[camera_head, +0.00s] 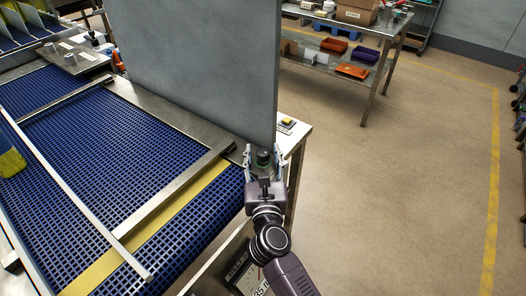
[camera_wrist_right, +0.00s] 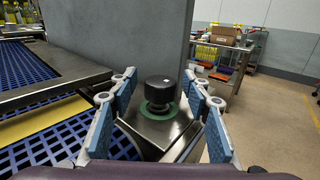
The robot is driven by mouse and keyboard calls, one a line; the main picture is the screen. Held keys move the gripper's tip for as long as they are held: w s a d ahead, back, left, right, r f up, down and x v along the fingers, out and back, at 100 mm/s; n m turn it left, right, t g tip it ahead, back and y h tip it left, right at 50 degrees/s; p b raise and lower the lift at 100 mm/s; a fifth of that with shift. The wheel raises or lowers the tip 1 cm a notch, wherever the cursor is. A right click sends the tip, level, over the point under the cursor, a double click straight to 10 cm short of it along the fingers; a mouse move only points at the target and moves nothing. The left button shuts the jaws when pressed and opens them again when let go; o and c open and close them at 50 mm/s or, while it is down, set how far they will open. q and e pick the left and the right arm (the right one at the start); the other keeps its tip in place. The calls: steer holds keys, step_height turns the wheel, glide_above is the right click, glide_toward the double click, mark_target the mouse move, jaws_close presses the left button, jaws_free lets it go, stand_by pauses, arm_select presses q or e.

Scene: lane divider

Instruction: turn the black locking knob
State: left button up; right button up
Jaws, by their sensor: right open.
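The black locking knob (camera_head: 263,157) stands at the end of the metal rail, next to the grey panel. In the right wrist view the knob (camera_wrist_right: 160,88) is a short black cylinder above a green ring (camera_wrist_right: 153,113) on a metal block. My right gripper (camera_head: 264,153) is open, with one finger on each side of the knob. In the wrist view its blue-padded fingers (camera_wrist_right: 163,98) show gaps to the knob on both sides; whether the knob lies fully between the pads in depth is hard to tell. My left gripper is not in view.
A tall grey panel (camera_head: 195,65) rises just behind the knob. The blue mesh conveyor (camera_head: 95,150) with a metal divider rail (camera_head: 165,195) lies to the left. A small yellow-topped item (camera_head: 287,121) sits beyond the knob. The floor to the right is clear up to a metal table (camera_head: 378,72).

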steer(key=shift+w, duration=0.1)
